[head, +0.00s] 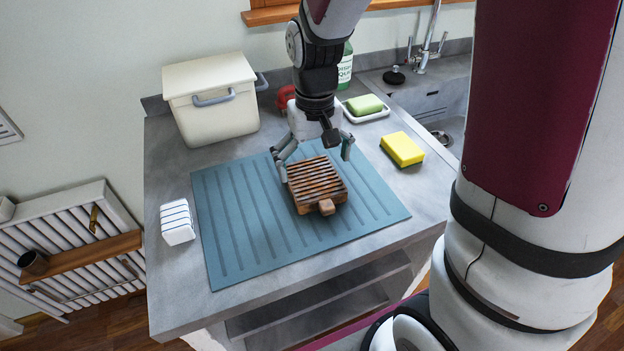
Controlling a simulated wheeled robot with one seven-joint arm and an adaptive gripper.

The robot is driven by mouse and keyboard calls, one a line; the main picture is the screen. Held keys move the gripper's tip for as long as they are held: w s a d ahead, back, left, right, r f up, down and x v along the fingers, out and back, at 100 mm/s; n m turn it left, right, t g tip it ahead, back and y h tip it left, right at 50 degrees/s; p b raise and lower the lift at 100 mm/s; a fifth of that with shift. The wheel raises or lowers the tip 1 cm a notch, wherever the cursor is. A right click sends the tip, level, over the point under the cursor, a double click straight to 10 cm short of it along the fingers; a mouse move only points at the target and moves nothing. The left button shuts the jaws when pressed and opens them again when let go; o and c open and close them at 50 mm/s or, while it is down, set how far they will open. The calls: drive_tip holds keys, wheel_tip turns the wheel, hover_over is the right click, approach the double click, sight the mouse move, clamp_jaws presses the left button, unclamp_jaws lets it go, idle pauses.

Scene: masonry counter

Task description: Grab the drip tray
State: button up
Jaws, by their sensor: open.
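The drip tray looks to be the brown slatted wooden piece (316,183) with a short handle toward the front, lying flat on the blue ribbed mat (235,225). My gripper (315,164) is above and at the back of it, pointing down with its fingers spread wide, one toward each side. The gripper is open and holds nothing. I cannot tell whether a fingertip touches the slatted piece. The gripper body and wrist hide what is directly behind them.
A cream lidded bin (212,105) stands at the back left. A striped white block (177,222) lies left of the mat. A yellow sponge (402,149) and a green soap on a white dish (366,107) lie to the right, near the sink (425,100). The mat's left half is clear.

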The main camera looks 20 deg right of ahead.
sight(314, 178)
wheel_tip(314, 178, down, 4)
drive_tip(key=shift+f, duration=0.25)
drive_tip(key=c, duration=1.1)
drive_tip(key=shift+o, duration=0.2)
drive_tip(key=shift+r, duration=0.15)
